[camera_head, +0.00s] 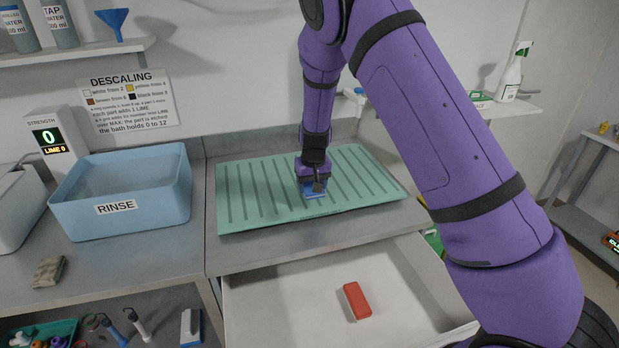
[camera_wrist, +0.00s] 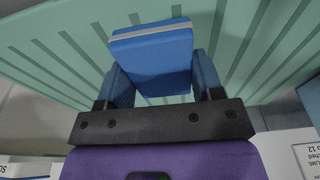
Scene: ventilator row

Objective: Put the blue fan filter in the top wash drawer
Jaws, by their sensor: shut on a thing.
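A blue block with a pale edge, the blue fan filter (camera_wrist: 155,60), sits between the two fingers of my gripper (camera_wrist: 163,85) in the wrist view. In the head view my gripper (camera_head: 314,182) is over the green ribbed mat (camera_head: 250,205), shut on the blue filter (camera_head: 314,194). I cannot tell whether the filter touches the mat. Below the counter front, a white drawer (camera_head: 270,310) is pulled open. A red block (camera_head: 357,300) lies in it.
A blue RINSE basin (camera_head: 120,195) stands on the counter at left, beside a strength display (camera_head: 48,138). A sponge (camera_head: 49,271) lies near the counter's front edge. A spray bottle (camera_head: 514,72) stands on a shelf at right. Most of the drawer floor is clear.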

